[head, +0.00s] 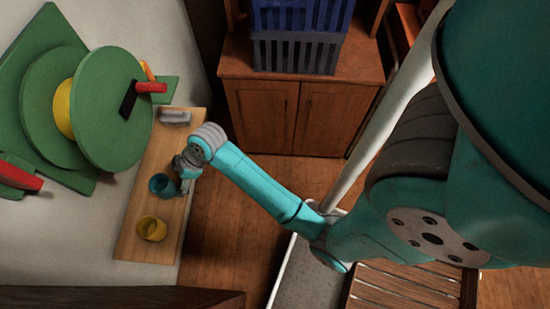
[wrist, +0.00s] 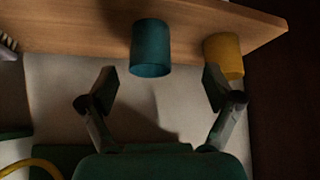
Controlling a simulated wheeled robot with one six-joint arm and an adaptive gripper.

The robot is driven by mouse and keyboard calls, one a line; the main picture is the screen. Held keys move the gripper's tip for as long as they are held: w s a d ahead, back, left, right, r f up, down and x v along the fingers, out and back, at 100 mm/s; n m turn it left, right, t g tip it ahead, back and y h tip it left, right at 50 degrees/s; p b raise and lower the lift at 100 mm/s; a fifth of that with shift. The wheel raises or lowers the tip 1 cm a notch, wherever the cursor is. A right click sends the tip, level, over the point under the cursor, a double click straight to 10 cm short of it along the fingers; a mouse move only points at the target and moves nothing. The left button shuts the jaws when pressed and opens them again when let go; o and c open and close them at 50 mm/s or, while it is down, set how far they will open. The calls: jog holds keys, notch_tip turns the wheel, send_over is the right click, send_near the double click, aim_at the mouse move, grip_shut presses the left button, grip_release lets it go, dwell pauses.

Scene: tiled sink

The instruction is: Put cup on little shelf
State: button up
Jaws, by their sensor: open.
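A teal cup (head: 159,186) and a yellow cup (head: 151,229) stand on a narrow wooden board (head: 140,206) along the edge of a pale surface. I cannot tell which cup is meant, or whether this board is the little shelf. My gripper (head: 183,172) is beside the teal cup, on its upper right in the head view. In the wrist view my gripper (wrist: 160,82) is open and empty. The teal cup (wrist: 151,50) is just beyond the fingertips, in line with the gap. The yellow cup (wrist: 223,54) is partly behind the right finger.
A grey object (head: 174,117) lies on the board's far end. Large green discs (head: 112,110) with red and yellow parts stand on the pale surface to the left. A wooden cabinet (head: 290,115) with stacked blue and grey crates (head: 298,52) stands across the floor.

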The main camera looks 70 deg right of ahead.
jog(key=s+a+f+m+t+h, duration=0.1)
jog(key=s+m+t+h, duration=0.15)
jog(key=s, duration=0.75)
jog(key=s+a+f+m+t+h, duration=0.1)
jog(key=s+f+m+t, duration=0.15)
jog(key=s, duration=0.75)
jog(key=s+r+m+t, duration=0.1)
jog(key=s+r+t, duration=0.2)
jog(key=s+r, duration=1.2)
notch_tip(320, 180, up, 3)
jog(key=shift+s+a+f+m+t, duration=0.1)
jog(key=shift+s+a+m+t, duration=0.2)
jog(key=shift+a+m+t, duration=0.15)
